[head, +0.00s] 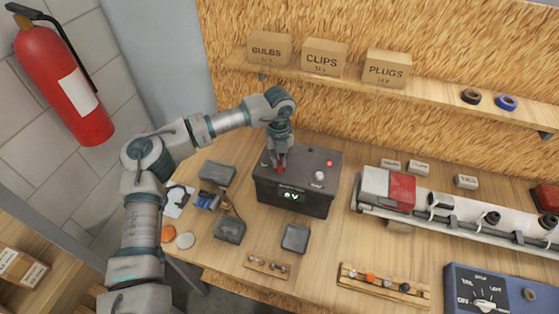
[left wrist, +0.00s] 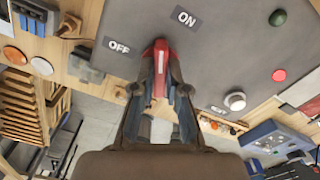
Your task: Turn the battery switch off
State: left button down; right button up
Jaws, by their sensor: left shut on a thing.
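The battery box (head: 292,206) is a dark grey case on the workbench, with a small green-lit display on its front. Its top panel (left wrist: 225,45) fills much of the left wrist view. The red switch handle (left wrist: 160,62) stands on that panel near the OFF label (left wrist: 119,46) and the ON label (left wrist: 185,16). My left gripper (head: 280,163) reaches down onto the box top. In the left wrist view its fingers (left wrist: 160,88) are shut on the red handle from both sides. The fingers partly hide the handle. My right gripper is not in view.
A red knob (head: 329,163) and a white knob (head: 319,176) sit on the box top, right of my gripper. Small dark parts (head: 217,173) lie to its left. A white rail unit (head: 450,212) and a blue panel (head: 490,290) stand at right. A shelf (head: 420,100) runs behind.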

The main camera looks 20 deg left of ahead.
pick_arm(q)
jog(key=n, duration=0.5)
dwell(0.3)
jog(key=shift+n, duration=0.7)
jog(key=n, duration=0.7)
jog(key=c, duration=1.1)
grip_release()
